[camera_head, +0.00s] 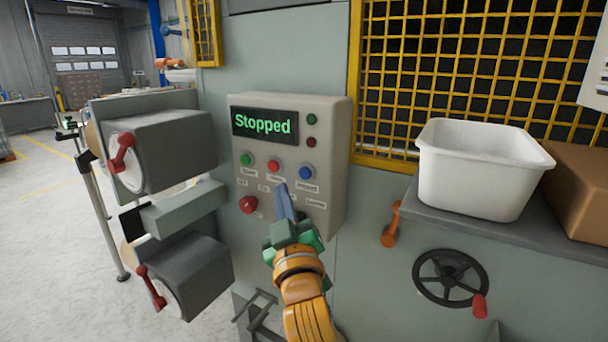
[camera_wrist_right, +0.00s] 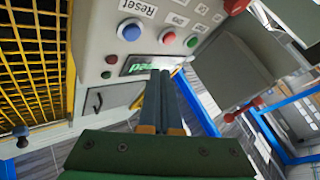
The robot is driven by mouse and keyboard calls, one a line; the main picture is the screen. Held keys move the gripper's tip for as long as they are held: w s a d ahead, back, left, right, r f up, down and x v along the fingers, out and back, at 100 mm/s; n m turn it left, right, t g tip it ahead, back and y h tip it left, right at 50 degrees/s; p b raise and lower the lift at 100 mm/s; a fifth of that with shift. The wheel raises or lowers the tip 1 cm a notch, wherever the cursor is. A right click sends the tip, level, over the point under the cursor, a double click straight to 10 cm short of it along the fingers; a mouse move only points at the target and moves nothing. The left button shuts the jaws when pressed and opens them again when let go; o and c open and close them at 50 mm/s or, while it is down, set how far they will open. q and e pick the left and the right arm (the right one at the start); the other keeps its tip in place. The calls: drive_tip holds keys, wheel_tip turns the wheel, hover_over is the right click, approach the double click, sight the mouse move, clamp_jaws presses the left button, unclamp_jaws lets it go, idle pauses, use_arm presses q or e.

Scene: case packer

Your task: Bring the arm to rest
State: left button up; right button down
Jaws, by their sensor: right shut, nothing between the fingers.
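My right gripper (camera_head: 285,200) is shut with nothing between its fingers. In the head view it is in front of the lower part of the grey control panel (camera_head: 337,150), just below the red and blue buttons, and it hides some of the labels. I cannot tell whether the fingertips touch the panel. In the right wrist view the shut fingers (camera_wrist_right: 162,85) point at the panel and overlap its display. The panel's display (camera_head: 264,125) reads "Stopped" in green. My left gripper is not in view.
A white bin (camera_head: 470,185) and a cardboard box (camera_head: 580,190) stand on a grey shelf at the right. Below is a black handwheel (camera_head: 450,278). Yellow mesh (camera_head: 450,70) covers the opening behind the bin.

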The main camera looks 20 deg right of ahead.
idle(0.3)
drive_tip(key=w+a+f+n+g+y, duration=0.15)
drive_tip(key=f+g, duration=0.25)
drive_tip(key=f, duration=1.1)
drive_tip(key=a+f+n+g+y, duration=0.1)
drive_tip(key=a+f+g+y, duration=0.15)
drive_tip(key=f, duration=1.25)
drive_tip(key=s+d+f+g, duration=0.1)
drive_tip(key=s+f+g, duration=0.55)
drive_tip(key=f, duration=0.95)
drive_tip(key=s+d+f+m+g, duration=0.2)
drive_tip(key=s+f, duration=1)
drive_tip(key=s, duration=0.3)
drive_tip(key=s+d+f+g, duration=0.1)
drive_tip(key=s+f, duration=0.1)
drive_tip(key=s, duration=0.6)
drive_tip(key=s+d+f+m+g, duration=0.1)
drive_tip(key=s+d+f+g, duration=0.1)
drive_tip(key=s, duration=0.5)
drive_tip(key=s+d+f+m+g, duration=0.1)
drive_tip(key=s+d+f+g, duration=0.1)
drive_tip(key=s, duration=0.6)
drive_tip(key=shift+s+d+f+h, duration=0.15)
drive_tip(key=shift+s+f+h, duration=0.15)
drive_tip(key=shift+f, duration=0.55)
